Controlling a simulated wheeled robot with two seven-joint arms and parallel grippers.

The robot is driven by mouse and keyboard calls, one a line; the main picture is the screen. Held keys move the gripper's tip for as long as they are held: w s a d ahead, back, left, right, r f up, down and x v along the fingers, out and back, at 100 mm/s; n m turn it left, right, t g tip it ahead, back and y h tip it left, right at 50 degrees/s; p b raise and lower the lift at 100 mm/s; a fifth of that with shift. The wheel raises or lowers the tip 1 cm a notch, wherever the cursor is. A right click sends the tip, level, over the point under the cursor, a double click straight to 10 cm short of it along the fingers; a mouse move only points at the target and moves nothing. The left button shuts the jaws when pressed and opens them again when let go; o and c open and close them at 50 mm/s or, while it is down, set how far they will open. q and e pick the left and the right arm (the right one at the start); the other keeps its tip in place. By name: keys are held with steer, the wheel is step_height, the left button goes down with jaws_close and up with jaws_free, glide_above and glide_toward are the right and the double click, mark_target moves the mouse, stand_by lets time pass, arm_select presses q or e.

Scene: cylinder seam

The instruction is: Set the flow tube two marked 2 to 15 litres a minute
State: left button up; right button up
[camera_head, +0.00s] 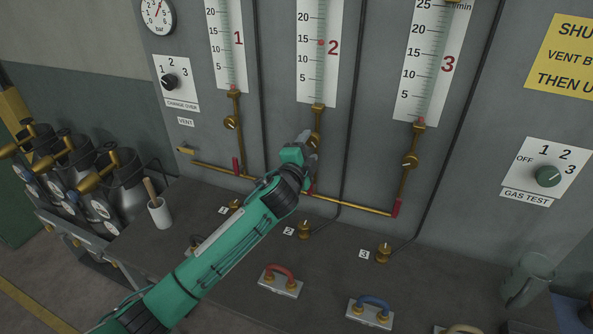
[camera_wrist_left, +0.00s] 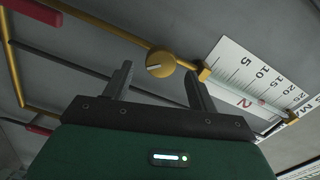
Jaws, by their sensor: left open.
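Flow tube two (camera_head: 318,70) is the middle scale on the grey panel, with a red 2. Its red float (camera_head: 320,42) sits close to the 15 mark. The scale also shows in the left wrist view (camera_wrist_left: 242,72). Its brass valve knob (camera_wrist_left: 160,62) has a pale pointer line and shows between my fingertips in that view. In the head view the knob is largely hidden by my gripper. My left gripper (camera_wrist_left: 158,76) is open, one finger on either side of the knob; I cannot tell whether they touch it. My right gripper is out of view.
Tubes 1 (camera_head: 225,50) and 3 (camera_head: 430,70) flank tube two, each with a brass knob; their floats sit at the bottom. Black hoses (camera_head: 352,110) run down the panel. Red (camera_head: 281,280) and blue (camera_head: 370,312) handles stand on the bench below.

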arm_select(q)
steer(key=b+v, duration=0.2)
steer(key=v, duration=0.7)
steer(key=s+a+f+n+g+y, duration=0.25)
steer(key=s+a+f+n, duration=0.25)
steer(key=s+f, duration=0.4)
steer(key=s+a+f+n+g+y, duration=0.2)
steer(key=s+a+f+n+g, duration=0.3)
steer(key=s+f, duration=0.4)
steer(key=s+a+f+n+g, duration=0.2)
steer(key=s+a+f, duration=0.1)
steer(key=s, duration=0.4)
steer(key=s+a+f+n+g, duration=0.2)
steer(key=s+a, duration=0.1)
steer(key=s, duration=0.4)
steer(key=s+a+f+n+g, duration=0.2)
steer(key=s+a+f, duration=0.1)
steer(key=s, duration=0.4)
step_height(320, 180, down, 33)
steer(key=s+g, duration=0.2)
steer(key=s+a+f+y, duration=0.1)
steer(key=s+a+f, duration=0.2)
steer(key=s+f, duration=1.5)
steer(key=shift+s+g, duration=0.15)
steer(key=shift+g, duration=0.2)
